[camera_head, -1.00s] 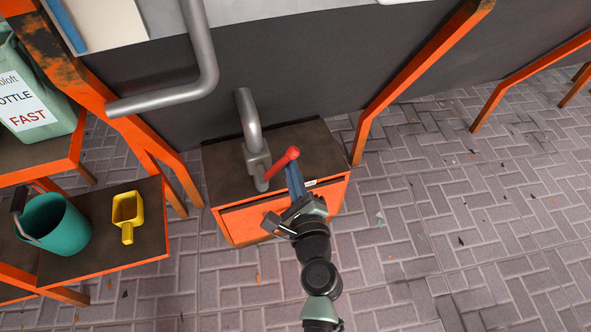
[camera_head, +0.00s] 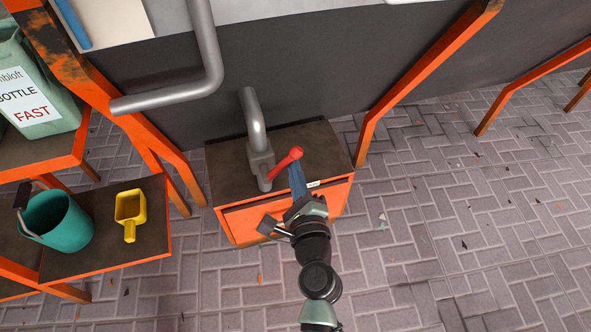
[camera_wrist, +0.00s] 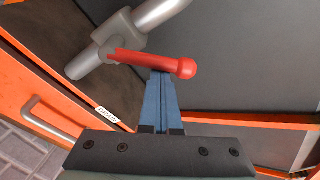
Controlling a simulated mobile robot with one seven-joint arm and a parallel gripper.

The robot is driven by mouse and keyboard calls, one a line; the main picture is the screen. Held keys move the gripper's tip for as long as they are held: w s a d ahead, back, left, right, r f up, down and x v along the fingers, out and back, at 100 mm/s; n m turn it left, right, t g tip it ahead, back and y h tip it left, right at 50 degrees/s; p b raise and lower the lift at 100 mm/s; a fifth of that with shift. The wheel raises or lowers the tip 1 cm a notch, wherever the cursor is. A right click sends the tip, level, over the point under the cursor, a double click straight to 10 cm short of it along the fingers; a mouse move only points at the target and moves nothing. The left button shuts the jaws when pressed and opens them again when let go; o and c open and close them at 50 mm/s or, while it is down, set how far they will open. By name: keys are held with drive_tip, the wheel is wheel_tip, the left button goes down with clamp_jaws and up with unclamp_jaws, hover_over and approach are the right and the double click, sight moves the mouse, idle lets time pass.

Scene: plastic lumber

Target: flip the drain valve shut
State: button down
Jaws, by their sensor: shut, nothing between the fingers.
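The drain valve (camera_head: 262,164) is a grey metal fitting on a bent grey pipe above the dark top of a small orange cabinet. Its red lever (camera_head: 285,162) sticks out to the right and slightly up in the head view. In the wrist view the red lever (camera_wrist: 155,62) runs across, its round end at the right, and the grey valve body (camera_wrist: 118,48) is at the upper left. My gripper (camera_head: 295,170) has its blue fingers together and empty. In the wrist view the fingertips (camera_wrist: 161,76) are at the lever's near side, close to its round end; I cannot tell if they touch.
The orange cabinet (camera_head: 240,225) stands below the valve, with a drawer front and a small white label. A thick grey pipe (camera_head: 205,50) bends at the left. A teal bucket (camera_head: 65,225) and yellow scoop (camera_head: 130,208) sit on the left shelf. Paved floor on the right is open.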

sight(276, 168)
drive_tip(key=shift+a+r, duration=0.15)
drive_tip(key=shift+s+a+r+n+t+b, duration=0.2)
drive_tip(key=shift+a+r+n+b, duration=0.3)
drive_tip(key=shift+n, duration=0.75)
drive_tip(key=shift+s+a+r+n+t+b, duration=0.15)
drive_tip(key=shift+a+r+n+t+b, duration=0.2)
drive_tip(key=shift+a+n, duration=0.6)
drive_tip(key=shift+s+a+r+n+t+b, duration=0.1)
drive_tip(key=shift+s+a+r+n+b, duration=0.3)
drive_tip(key=shift+n, duration=1.1)
drive_tip(key=shift+w+d+f, duration=0.1)
drive_tip(key=shift+w, duration=0.1)
